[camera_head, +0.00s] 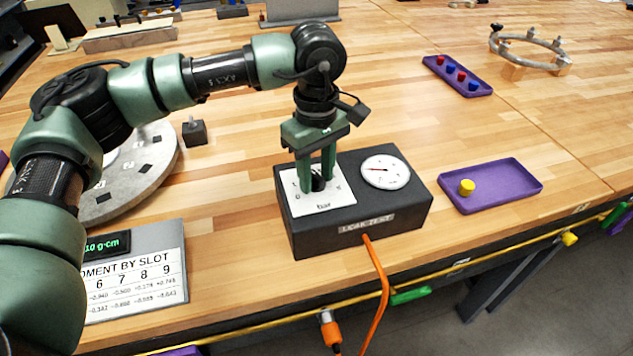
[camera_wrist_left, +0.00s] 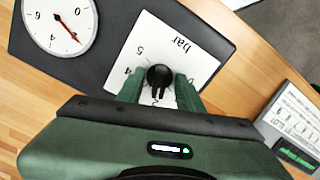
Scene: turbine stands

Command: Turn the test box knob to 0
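The test box (camera_head: 408,212) is a dark box labelled "LEAK TEST", with a white "bar" panel (camera_head: 339,203) and a round gauge (camera_head: 386,172). Its black knob (camera_head: 318,183) is on the panel and also shows in the left wrist view (camera_wrist_left: 160,77). My left gripper (camera_head: 317,186) points down over the panel, with its green fingers on either side of the knob. They look spread, with slight gaps beside the knob. In the wrist view, digits 5, 4 and 2 show around the knob; the fingers hide part of the scale. My right gripper is out of view.
An orange cable (camera_head: 378,268) leaves the box's front. A purple tray (camera_head: 517,183) with a yellow piece (camera_head: 467,187) lies to the right. A round grey disc (camera_head: 150,172) and a "MOMENT BY SLOT" display (camera_head: 172,243) are on the left. Wood between box and right tray is clear.

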